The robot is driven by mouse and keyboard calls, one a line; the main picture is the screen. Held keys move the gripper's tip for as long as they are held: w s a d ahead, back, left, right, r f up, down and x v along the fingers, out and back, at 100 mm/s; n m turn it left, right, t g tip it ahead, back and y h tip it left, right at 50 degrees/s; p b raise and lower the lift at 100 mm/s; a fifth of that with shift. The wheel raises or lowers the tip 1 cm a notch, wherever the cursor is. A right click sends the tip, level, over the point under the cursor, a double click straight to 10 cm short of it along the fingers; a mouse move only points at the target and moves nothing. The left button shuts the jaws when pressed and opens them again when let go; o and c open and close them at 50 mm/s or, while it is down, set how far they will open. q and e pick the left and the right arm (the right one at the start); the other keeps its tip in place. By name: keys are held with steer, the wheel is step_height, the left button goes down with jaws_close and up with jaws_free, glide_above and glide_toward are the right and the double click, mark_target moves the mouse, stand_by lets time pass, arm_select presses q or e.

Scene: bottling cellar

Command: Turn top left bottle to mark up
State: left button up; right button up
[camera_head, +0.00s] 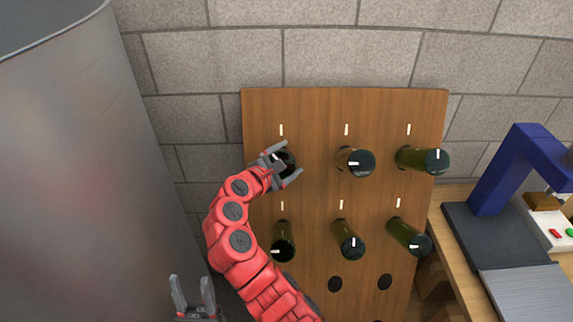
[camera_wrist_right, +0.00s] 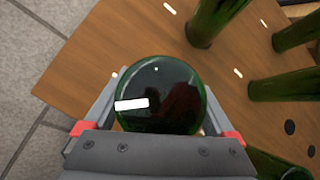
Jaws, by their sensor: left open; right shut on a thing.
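The top left bottle (camera_head: 286,160) sticks out of the wooden rack board, its dark green base towards me. My right gripper (camera_head: 284,165) is shut on it, one jaw on each side of its base end. In the right wrist view the round base (camera_wrist_right: 170,95) fills the space between the jaws. A white mark (camera_wrist_right: 132,104) on it points to the left of that view. In the head view the gripper partly hides this bottle. A pale tick (camera_head: 281,130) is on the board above it. My left gripper (camera_head: 193,298) is open and empty at the bottom left.
The wooden board (camera_head: 315,110) holds several other green bottles, including the top middle one (camera_head: 358,162) and lower left one (camera_head: 284,240). A large metal tank (camera_head: 90,180) stands left. A bench with a blue device (camera_head: 515,165) is at right.

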steer(key=m+g+b, duration=0.1)
steer(key=m, duration=0.1)
steer(key=m+g, duration=0.1)
steer(key=shift+s+f+m+g+b, duration=0.15)
steer(key=shift+f+m+g+b, duration=0.2)
steer(key=shift+f+m+g, duration=0.05)
steer(key=shift+s+f+m+g+b, duration=0.1)
steer(key=shift+m+g+b, duration=0.4)
steer(key=shift+m, duration=0.45)
steer(key=shift+s+f+m+g+b, duration=0.1)
steer(key=shift+m+g+b, duration=0.15)
steer(key=shift+m+g, duration=0.6)
steer(key=shift+m, duration=0.3)
steer(key=o, duration=1.1)
steer(key=shift+c, duration=0.2)
steer(key=shift+r, duration=0.1)
steer(key=b+v, duration=0.3)
steer(key=v, duration=0.9)
steer(key=shift+d, duration=0.15)
steer(key=shift+s, duration=0.1)
